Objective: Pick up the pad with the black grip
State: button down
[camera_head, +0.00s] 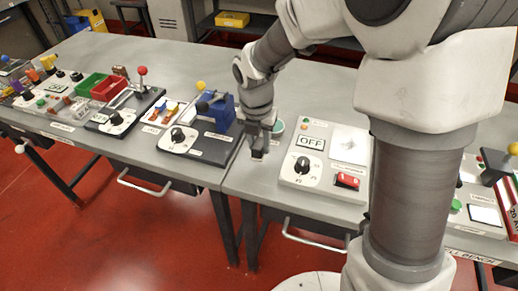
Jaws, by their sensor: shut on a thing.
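My gripper (257,148) points down at the front of the grey bench, between the blue clamp device and the box with the OFF display. It is shut on a small dark piece, which I take to be the black grip of the pad; the fingers hide most of it. The pad itself cannot be made out clearly. A teal round cup (278,127) stands just behind and right of my gripper.
Left of my gripper is a station with a blue clamp (221,108) and a dial. To the right is the OFF box (310,142) with a dial and red switch. Red and green bins (90,84) stand farther left. My arm hides part of the right bench.

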jog(key=d+r+p, duration=0.1)
jog(key=d+r, duration=0.6)
jog(key=d, duration=0.4)
jog(key=shift+s+d+r+p, duration=0.15)
jog(key=shift+s+d+p, duration=0.15)
jog(key=shift+s, duration=0.05)
